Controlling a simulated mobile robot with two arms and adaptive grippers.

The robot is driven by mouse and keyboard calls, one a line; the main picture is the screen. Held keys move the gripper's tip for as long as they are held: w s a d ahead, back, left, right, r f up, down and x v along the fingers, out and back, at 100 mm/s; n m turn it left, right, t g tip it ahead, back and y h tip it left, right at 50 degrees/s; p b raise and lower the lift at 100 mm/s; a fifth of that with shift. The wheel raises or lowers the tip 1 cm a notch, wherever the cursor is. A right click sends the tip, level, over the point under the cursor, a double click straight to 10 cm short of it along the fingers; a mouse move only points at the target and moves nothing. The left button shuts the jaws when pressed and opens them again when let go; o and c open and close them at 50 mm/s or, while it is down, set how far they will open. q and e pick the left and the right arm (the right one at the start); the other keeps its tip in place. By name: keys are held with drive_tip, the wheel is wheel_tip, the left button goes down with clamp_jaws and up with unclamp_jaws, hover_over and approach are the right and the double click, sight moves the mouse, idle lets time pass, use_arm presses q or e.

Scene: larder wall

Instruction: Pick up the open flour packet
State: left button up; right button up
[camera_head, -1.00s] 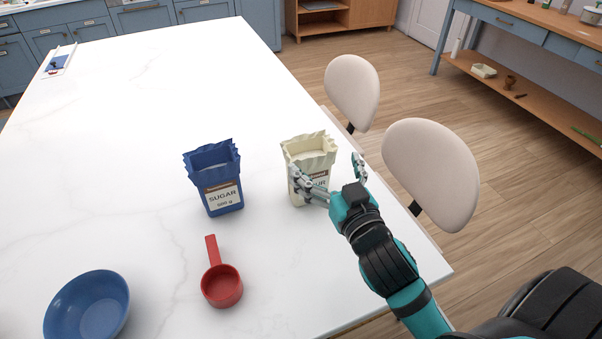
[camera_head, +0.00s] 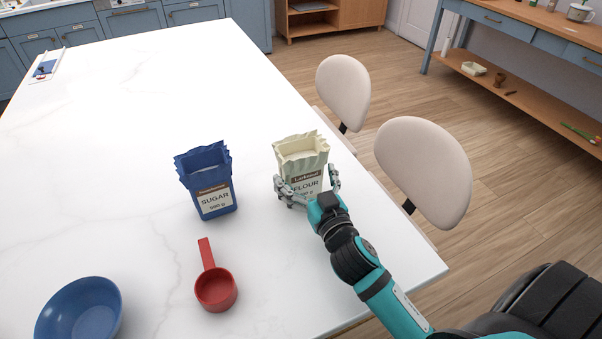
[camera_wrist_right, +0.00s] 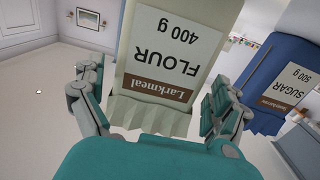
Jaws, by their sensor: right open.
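The open flour packet (camera_head: 302,158) is cream-coloured with a crimped open top and a "FLOUR" label. It stands upright on the white table near its right edge. My right gripper (camera_head: 308,190) is open, low at the packet's front, with one finger towards each side. In the right wrist view the packet (camera_wrist_right: 175,55) appears upside down between the two open fingers (camera_wrist_right: 155,108). I see a gap beside the left finger there; whether the right finger touches the packet I cannot tell. My left gripper is not in view.
A blue sugar packet (camera_head: 207,182) stands upright just left of the flour. A red measuring scoop (camera_head: 215,289) and a blue bowl (camera_head: 78,312) sit nearer the front left. Two pale chairs (camera_head: 424,170) stand along the table's right edge. The far table (camera_head: 140,75) is largely clear.

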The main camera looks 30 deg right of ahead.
drive_tip(key=shift+w+d, duration=0.1)
drive_tip(key=shift+w, duration=0.95)
drive_tip(key=shift+s, duration=0.1)
drive_tip(key=c, duration=1.1)
drive_tip(key=shift+c, duration=0.2)
